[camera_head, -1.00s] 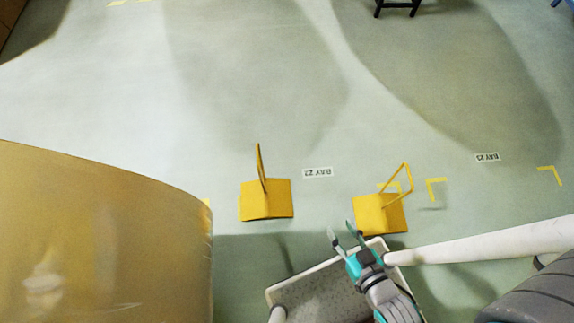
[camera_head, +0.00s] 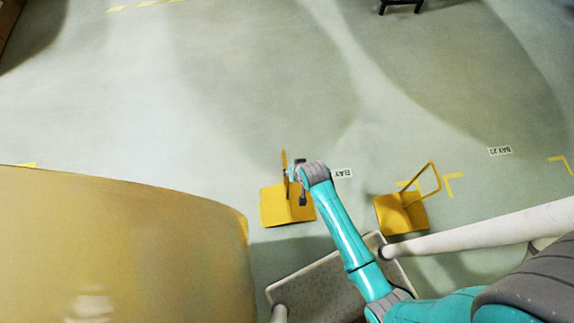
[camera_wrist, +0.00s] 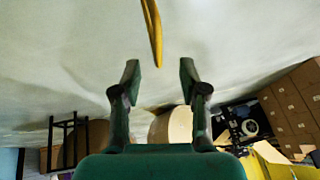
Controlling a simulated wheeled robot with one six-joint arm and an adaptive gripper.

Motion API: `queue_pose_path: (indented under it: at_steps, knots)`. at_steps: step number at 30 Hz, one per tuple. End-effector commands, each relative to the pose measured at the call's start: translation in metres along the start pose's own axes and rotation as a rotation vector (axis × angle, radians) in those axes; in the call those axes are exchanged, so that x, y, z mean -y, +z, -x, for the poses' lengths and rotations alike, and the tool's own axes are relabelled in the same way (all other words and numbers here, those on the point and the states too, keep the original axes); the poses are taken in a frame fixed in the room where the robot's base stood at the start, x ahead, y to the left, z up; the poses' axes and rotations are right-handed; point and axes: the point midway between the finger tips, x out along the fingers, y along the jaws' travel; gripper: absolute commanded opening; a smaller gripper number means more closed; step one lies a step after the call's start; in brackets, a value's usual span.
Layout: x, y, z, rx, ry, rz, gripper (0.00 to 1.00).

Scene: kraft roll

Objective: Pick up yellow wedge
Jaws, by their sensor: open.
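Two yellow wedges with upright handles are on the floor. The left yellow wedge (camera_head: 272,206) lies near the big brown roll, and its handle (camera_head: 284,160) stands up. The right yellow wedge (camera_head: 401,213) has a looped handle leaning to the right. My gripper (camera_head: 292,176) is at the left wedge's handle, partly covering it from above. In the wrist view, my gripper (camera_wrist: 158,75) is open, its fingers apart, and the yellow handle (camera_wrist: 153,35) is ahead of the fingertips, roughly centred between them. I cannot tell any contact.
A large brown roll (camera_head: 110,250) fills the lower left, close to the left wedge. A grey speckled tray (camera_head: 320,290) is below my arm. Yellow corner marks and bay labels (camera_head: 500,151) are on the floor. The floor beyond is clear up to a dark stool (camera_head: 401,5).

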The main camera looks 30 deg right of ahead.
Motion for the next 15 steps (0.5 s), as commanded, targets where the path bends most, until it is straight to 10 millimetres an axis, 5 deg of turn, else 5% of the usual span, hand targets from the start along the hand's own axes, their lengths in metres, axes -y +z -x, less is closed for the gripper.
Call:
queue_pose_path:
  at_steps: [15]
  knots:
    - [0.003,-0.011,-0.053,0.035,0.007,-0.013,0.43]
